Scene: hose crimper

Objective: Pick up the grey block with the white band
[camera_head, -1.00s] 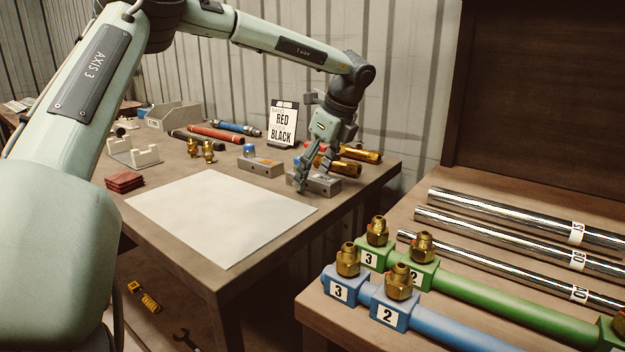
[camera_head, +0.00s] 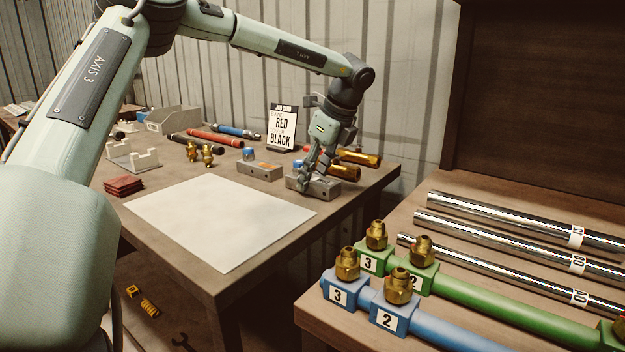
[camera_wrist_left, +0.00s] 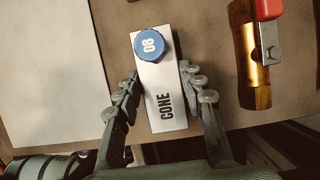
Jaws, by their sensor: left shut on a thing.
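A grey block (camera_head: 325,189) lies near the table's right front edge. In the left wrist view it is a pale block (camera_wrist_left: 160,82) lettered "CONE", with a blue cap (camera_wrist_left: 152,44) marked "08" at its far end. My left gripper (camera_head: 311,178) is down at this block; its fingers (camera_wrist_left: 159,73) stand on both sides of it, shut on it. The block appears to rest on the table. My right gripper is not in view.
Brass fittings (camera_head: 345,172) lie close behind and right of the held block; one shows in the wrist view (camera_wrist_left: 252,60). A white sheet (camera_head: 220,215) covers the table's front. A "RED BLACK" sign (camera_head: 282,127) stands behind. Steel rods (camera_head: 520,240) lie on the right table.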

